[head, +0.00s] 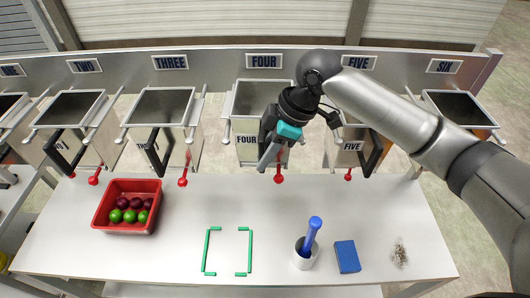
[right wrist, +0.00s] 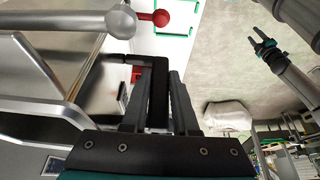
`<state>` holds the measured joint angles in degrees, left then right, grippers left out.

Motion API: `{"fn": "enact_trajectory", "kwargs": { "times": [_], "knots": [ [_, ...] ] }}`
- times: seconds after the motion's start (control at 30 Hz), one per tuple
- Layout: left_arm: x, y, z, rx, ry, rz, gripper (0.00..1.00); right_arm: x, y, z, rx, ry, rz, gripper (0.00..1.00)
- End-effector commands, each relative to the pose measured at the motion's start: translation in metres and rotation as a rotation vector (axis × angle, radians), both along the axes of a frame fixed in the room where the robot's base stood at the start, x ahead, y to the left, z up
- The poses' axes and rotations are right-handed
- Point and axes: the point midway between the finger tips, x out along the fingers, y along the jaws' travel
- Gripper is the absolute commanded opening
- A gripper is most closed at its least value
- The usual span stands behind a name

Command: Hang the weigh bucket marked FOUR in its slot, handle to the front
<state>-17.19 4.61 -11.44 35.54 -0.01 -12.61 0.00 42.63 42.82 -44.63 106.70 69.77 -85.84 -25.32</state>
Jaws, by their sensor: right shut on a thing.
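The weigh bucket marked FOUR (head: 247,139) is a metal box at the slot under the FOUR sign (head: 264,61). Its marked face is to the front, and it looks upright between the slot's two rails. I cannot tell whether it rests on its supports. My right gripper (head: 268,158) is in front of it, shut on its black handle, which shows between the fingers in the right wrist view (right wrist: 158,95). My arm hides part of the bucket's right side. My left gripper (right wrist: 262,48) shows only in the right wrist view, away from the bucket, with its fingers apart and empty.
Buckets hang on both sides, including THREE (head: 160,105) and FIVE (head: 352,146). Red knobs (head: 279,179) stick out below the slots.

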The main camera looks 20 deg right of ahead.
Motion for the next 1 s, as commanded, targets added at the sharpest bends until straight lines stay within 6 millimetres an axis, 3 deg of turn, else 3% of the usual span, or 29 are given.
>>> {"fn": "enact_trajectory", "kwargs": {
  "times": [1.0],
  "knots": [
    [0.0, 0.0, -0.002, 0.0, 0.0, -0.001, 0.5, 0.001, 0.001, -0.017, 0.002, -0.005, 0.0, 0.0]
  ]
}}
